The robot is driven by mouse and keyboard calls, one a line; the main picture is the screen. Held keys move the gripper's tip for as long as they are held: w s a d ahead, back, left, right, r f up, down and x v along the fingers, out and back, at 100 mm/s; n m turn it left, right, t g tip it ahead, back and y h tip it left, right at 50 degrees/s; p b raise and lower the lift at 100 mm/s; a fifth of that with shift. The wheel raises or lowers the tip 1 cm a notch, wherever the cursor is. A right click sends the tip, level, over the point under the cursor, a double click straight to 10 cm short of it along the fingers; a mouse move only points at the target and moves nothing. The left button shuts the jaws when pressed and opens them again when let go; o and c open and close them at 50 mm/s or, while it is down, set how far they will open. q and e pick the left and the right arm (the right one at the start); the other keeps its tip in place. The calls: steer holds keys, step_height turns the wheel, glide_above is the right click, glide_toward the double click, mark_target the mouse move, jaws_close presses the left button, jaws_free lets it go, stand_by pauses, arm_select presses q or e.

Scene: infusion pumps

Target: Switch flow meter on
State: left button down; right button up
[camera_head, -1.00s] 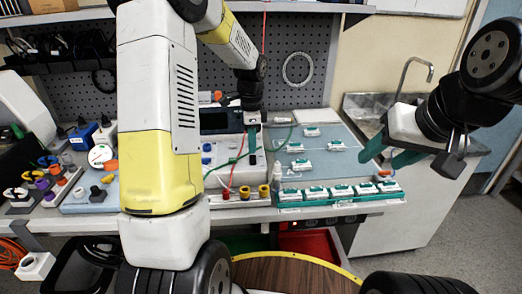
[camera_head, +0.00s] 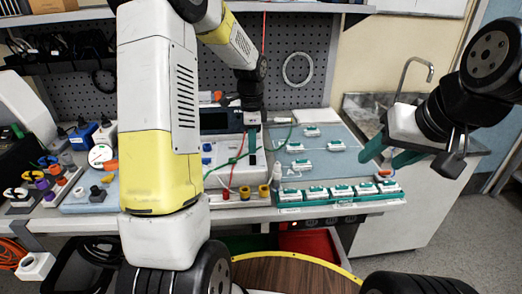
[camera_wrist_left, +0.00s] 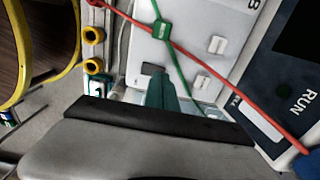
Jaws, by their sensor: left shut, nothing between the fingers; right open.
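The flow meter (camera_head: 222,122) is a white bench unit with a dark screen, partly hidden behind my left arm in the head view. In the left wrist view its white panel (camera_wrist_left: 190,22) shows two small white switches (camera_wrist_left: 216,45) and a dark screen section marked RUN (camera_wrist_left: 268,90). My left gripper (camera_head: 252,150) is shut and empty, pointing down in front of the unit's right part. Its teal fingers (camera_wrist_left: 160,88) are close to the panel; I cannot tell whether they touch. My right gripper (camera_head: 388,155) is open and empty, above the right end of the bench.
A green cable (camera_wrist_left: 180,62) and a red cable (camera_wrist_left: 210,62) cross in front of the panel. Yellow connectors (camera_head: 264,191) sit at the bench front. Several white-and-teal modules (camera_head: 341,190) stand in a row, with others on the blue mat (camera_head: 345,158). A sink lies behind at right.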

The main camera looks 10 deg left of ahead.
mark_target(252, 157)
arm_select(q)
steer(key=shift+f, duration=0.95)
stand_by(0.3)
steer(key=shift+r, duration=3.55)
steer(key=s+r+n+t, duration=0.3)
steer(key=s+r+n, duration=0.3)
steer(key=s+r, duration=0.45)
steer(key=s+d+n+t+h, duration=0.2)
steer(key=s+n, duration=0.6)
steer(key=s, duration=0.5)
steer(key=shift+s+r+t, duration=0.35)
steer(key=shift+s+t, duration=0.05)
steer(key=shift+t, duration=0.2)
